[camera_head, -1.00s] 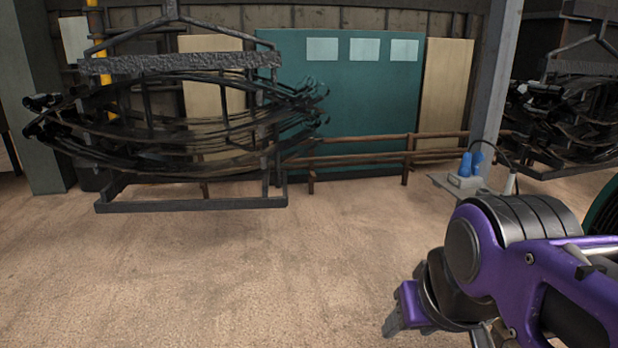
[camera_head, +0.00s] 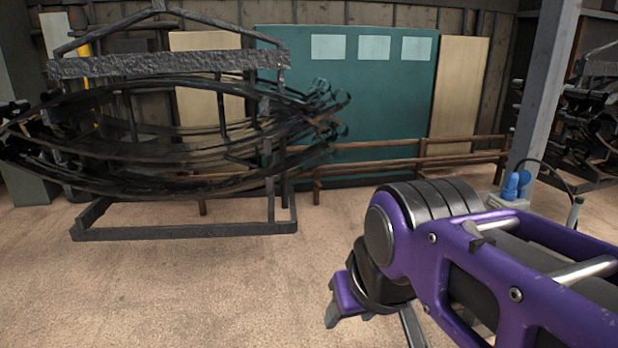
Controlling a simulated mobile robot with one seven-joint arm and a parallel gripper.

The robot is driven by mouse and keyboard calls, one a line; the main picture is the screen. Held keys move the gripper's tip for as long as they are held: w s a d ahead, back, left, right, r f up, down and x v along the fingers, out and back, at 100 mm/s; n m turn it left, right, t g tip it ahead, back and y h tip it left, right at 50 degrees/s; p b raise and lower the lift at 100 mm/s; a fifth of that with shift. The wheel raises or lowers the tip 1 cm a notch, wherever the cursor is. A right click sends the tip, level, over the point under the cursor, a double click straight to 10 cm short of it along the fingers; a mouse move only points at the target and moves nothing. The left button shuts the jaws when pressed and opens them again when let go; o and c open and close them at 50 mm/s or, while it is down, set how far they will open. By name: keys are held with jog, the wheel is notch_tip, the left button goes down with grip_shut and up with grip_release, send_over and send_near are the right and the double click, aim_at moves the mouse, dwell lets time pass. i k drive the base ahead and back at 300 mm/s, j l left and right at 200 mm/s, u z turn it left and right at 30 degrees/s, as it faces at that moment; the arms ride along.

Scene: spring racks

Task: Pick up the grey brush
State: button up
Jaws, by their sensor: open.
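I cannot make out a grey brush in this view. My gripper (camera_head: 373,326) hangs below my purple arm at the lower middle right, pointing down. Its two grey fingers stand apart with nothing seen between them. The lower end of one finger is cut off by the bottom edge. The floor directly behind my arm is hidden.
A dark rack of curved leaf springs (camera_head: 150,148) hangs in a metal frame at the left. A teal panel (camera_head: 345,100) stands behind a brown rail (camera_head: 380,168). Blue objects (camera_head: 515,185) sit by a grey post (camera_head: 543,90). The sandy floor (camera_head: 190,290) at front left is clear.

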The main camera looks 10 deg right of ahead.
aim_at(573, 215)
jog(key=i+z, duration=0.35)
jog(key=i, duration=0.15)
jog(key=i+j+z, duration=0.1)
jog(key=i+z, duration=0.2)
jog(key=i, duration=0.2)
jog(key=i+z, duration=0.5)
jog(key=z, duration=0.2)
jog(key=i+z, duration=0.25)
jog(key=z, duration=0.15)
